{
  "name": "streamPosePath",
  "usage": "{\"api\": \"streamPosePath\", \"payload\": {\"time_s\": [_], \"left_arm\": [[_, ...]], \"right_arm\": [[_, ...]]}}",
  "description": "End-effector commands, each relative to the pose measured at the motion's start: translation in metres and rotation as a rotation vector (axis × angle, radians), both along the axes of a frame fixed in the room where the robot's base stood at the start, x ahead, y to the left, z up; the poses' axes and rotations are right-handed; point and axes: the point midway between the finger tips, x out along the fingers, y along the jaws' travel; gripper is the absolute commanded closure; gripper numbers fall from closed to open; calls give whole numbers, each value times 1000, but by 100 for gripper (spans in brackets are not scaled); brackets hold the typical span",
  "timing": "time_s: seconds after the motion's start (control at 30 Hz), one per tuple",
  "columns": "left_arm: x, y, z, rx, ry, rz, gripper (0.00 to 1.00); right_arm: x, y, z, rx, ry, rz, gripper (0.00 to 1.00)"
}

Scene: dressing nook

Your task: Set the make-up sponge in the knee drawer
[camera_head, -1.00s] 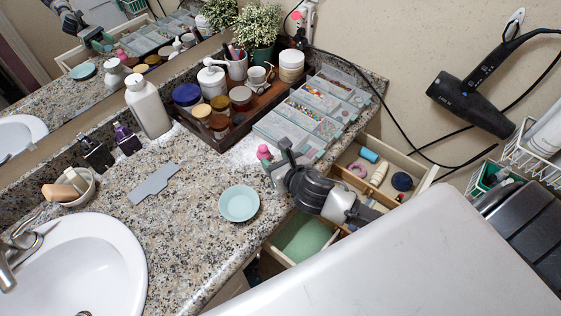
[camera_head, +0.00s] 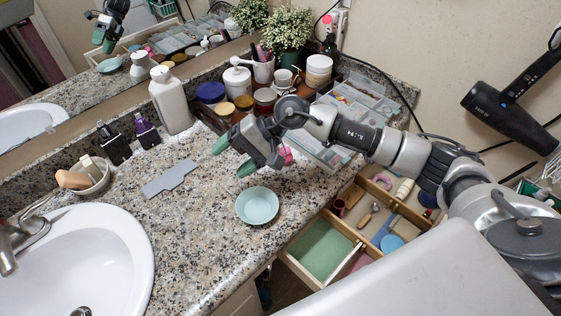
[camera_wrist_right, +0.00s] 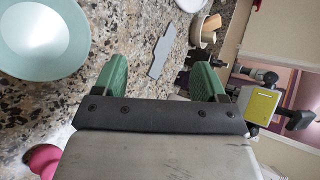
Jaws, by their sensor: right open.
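A pink make-up sponge (camera_head: 286,155) shows on the counter, partly hidden by my right gripper. A pink shape (camera_wrist_right: 42,160) at the lower left of the right wrist view looks like the same sponge. My right gripper (camera_head: 233,157) is open above the counter, its green fingers pointing left, with nothing seen between them. The sponge is behind its fingertips, beside the gripper body. The knee drawer (camera_head: 283,258) is pulled out below the counter's front edge. It has a green-lined compartment (camera_head: 320,250) with nothing in it, and other compartments holding small items. My left gripper is not in view.
A pale green dish (camera_head: 257,205) stands on the counter near my right gripper. A grey flat piece (camera_head: 170,178) lies left of it. Bottles, jars and a clear bead organizer (camera_head: 360,98) line the back. A hair dryer (camera_head: 510,105) hangs on the right wall.

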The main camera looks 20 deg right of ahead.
Motion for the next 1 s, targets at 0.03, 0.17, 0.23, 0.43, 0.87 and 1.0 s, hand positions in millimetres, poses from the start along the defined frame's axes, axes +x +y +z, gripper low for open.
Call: {"api": "streamPosePath", "payload": {"time_s": [0.03,0.17,0.23,0.43,0.87,1.0], "left_arm": [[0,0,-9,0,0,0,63],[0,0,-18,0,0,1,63],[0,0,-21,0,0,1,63],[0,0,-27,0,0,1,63],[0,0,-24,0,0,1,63],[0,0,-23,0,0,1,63]], "right_arm": [[7,-17,-8,-137,-26,48,28],[21,-72,-15,-496,-38,133,28],[27,-101,-12,-659,-29,148,28],[35,-154,3,-934,17,142,28],[36,-162,-44,-976,31,140,28],[37,-161,-53,-974,29,141,28]]}}
